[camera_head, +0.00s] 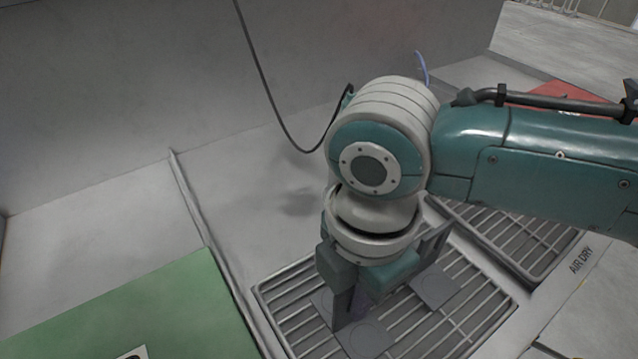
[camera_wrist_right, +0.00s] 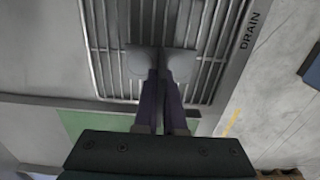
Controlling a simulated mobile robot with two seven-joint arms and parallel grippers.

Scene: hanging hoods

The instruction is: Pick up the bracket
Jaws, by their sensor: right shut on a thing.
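The right gripper (camera_head: 345,312) points down over a grey wire rack in the head view, with its fingers closed. My left gripper is out of view.
The drain rack (camera_head: 284,316) lies under the gripper. A second rack (camera_head: 535,236) is at the right, by the "AIR DRY" label. A flat grey plate (camera_head: 437,288) shows beside the gripper. A green mat (camera_head: 150,315) lies at the left, and a black cable (camera_head: 265,85) hangs behind.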

